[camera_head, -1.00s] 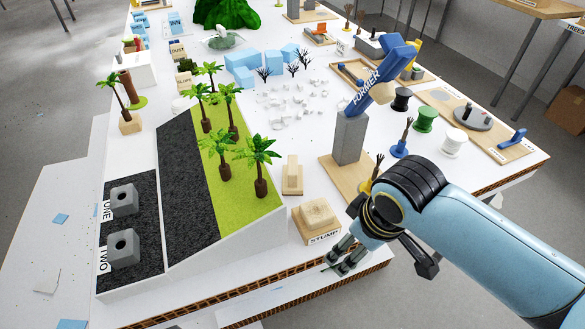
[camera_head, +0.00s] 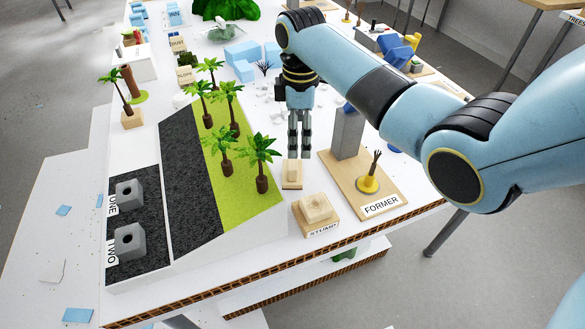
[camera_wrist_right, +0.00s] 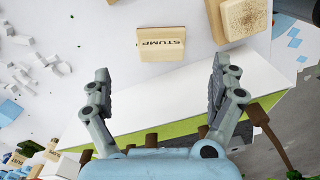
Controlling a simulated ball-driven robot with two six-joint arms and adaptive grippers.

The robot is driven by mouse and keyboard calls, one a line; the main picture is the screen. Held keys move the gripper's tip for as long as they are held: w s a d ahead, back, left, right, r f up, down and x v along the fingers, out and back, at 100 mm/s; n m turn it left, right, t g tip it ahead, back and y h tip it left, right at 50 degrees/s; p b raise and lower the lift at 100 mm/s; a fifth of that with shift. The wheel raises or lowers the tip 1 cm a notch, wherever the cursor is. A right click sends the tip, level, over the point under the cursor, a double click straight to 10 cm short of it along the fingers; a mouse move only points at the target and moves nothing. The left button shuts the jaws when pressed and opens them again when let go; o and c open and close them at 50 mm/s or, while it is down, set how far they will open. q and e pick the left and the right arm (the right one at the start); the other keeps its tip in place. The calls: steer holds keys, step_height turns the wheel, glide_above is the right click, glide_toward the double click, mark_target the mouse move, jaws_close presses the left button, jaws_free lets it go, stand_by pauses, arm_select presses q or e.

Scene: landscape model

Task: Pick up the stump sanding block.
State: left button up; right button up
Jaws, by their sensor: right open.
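The stump sanding block (camera_head: 291,180) is a small pale wooden block on the white table, just right of the sloped landscape model. In the right wrist view it shows a face marked STUMP (camera_wrist_right: 165,42). My right gripper (camera_head: 299,156) points down over it in the head view, its fingers overlapping the block's far end. In the right wrist view my right gripper (camera_wrist_right: 162,72) is open and empty. The block lies beyond the fingertips, roughly centred between them. I cannot tell the exact height above it. My left gripper is not in view.
A wooden stand labelled STUMP (camera_head: 330,222) sits close by, nearer the table's front edge. The FORMER board (camera_head: 345,180) with a grey post (camera_head: 347,135) stands to the right. The model's white slope (camera_head: 250,225) and palm trees (camera_head: 262,152) are close on the left.

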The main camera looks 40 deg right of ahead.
mark_target(296, 161)
steer(key=f, duration=0.6)
steer(key=f+b, duration=0.1)
steer(key=f, duration=0.2)
steer(key=shift+w+a+f, duration=0.1)
steer(key=shift+a+f, duration=0.05)
steer(key=shift+a, duration=0.1)
steer(key=c, duration=1.4)
